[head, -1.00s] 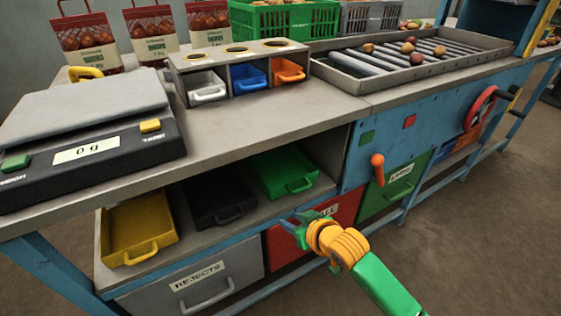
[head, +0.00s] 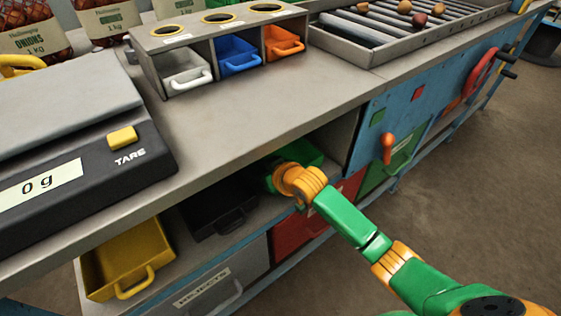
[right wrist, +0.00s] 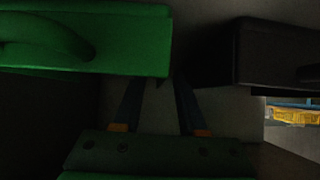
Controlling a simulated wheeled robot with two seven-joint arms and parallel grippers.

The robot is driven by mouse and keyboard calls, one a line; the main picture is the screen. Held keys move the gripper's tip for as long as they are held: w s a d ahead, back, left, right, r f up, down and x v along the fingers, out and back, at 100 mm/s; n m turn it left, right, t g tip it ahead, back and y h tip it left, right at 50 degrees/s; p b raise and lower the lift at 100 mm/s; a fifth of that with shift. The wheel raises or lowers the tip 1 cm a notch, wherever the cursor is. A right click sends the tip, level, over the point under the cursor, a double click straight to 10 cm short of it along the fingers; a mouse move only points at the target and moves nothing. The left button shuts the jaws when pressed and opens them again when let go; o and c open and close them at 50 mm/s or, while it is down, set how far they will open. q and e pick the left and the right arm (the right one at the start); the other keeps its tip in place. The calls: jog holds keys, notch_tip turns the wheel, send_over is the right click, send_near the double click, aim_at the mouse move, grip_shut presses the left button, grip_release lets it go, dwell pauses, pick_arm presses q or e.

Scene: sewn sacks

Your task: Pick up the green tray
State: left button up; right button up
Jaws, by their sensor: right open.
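The green tray (head: 308,153) is on the lower shelf under the bench, at the right end of the row of trays. In the head view my right wrist and gripper cover much of it, including its handle. My right gripper (head: 272,178) is at the tray's front. In the right wrist view the tray (right wrist: 100,45) fills the upper left with its handle showing. The two fingers of my right gripper (right wrist: 158,85) stand apart with nothing between them, their tips near the tray's lower right corner. I cannot tell whether they touch it. My left gripper is not in view.
A black tray (head: 215,208) is left of the green one and shows in the wrist view (right wrist: 275,55). A yellow tray (head: 125,258) is further left. The bench top (head: 270,112) overhangs the shelf. Red drawer (head: 292,238) and grey rejects drawer (head: 225,285) are below.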

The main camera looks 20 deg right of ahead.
jog(key=shift+x, duration=1.25)
jog(key=shift+s, duration=0.15)
grip_shut()
